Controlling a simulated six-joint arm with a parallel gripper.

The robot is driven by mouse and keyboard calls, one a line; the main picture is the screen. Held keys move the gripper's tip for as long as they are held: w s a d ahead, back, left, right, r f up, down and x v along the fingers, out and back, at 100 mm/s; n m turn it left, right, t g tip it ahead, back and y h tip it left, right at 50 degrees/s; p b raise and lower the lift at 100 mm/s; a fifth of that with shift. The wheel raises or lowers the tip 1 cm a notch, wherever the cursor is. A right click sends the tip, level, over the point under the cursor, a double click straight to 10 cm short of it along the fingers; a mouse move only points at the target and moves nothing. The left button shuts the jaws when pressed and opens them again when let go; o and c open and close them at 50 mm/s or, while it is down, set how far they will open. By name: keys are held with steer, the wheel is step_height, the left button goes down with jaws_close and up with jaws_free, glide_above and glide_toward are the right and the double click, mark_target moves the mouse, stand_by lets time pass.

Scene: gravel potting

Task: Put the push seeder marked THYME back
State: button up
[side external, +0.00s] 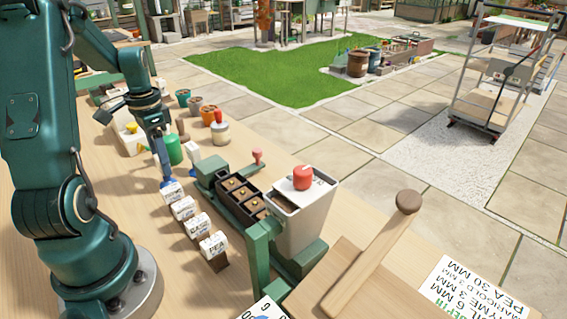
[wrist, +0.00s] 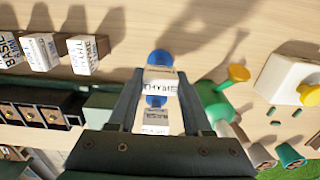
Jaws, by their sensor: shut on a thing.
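The THYME push seeder (wrist: 160,87) is between the two fingers of my gripper (wrist: 158,92) in the wrist view. It has a white body with the word THYME and a blue round end (wrist: 159,58). In the side external view my gripper (side external: 163,160) points down at the far end of a row of labelled blocks, and the seeder is mostly hidden there. I cannot tell whether the seeder touches the table.
More labelled blocks (side external: 213,246) run toward the camera, one marked PEA. A dark cell tray (side external: 228,187) stands right of them, beside a grey bin (side external: 300,225) with a red knob.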

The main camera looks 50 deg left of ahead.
steer(key=o, duration=1.1)
steer(key=shift+f, duration=0.1)
step_height(320, 180, up, 11)
steer(key=w+d+r+t+y, duration=0.1)
steer(key=w+d+r+t, duration=0.15)
steer(key=d, duration=0.95)
steer(key=shift+s+d+f+t+h, duration=0.15)
steer(key=shift+s+d+f+t, duration=0.5)
steer(key=shift+d, duration=1.5)
steer(key=shift+s+d+f+t+h, duration=0.15)
steer(key=shift+s+d+t, duration=0.5)
steer(key=shift+d, duration=1.5)
steer(key=shift+s+d+f+t+h, duration=0.3)
steer(key=shift+s+d, duration=0.75)
steer(key=shift+d, duration=1.1)
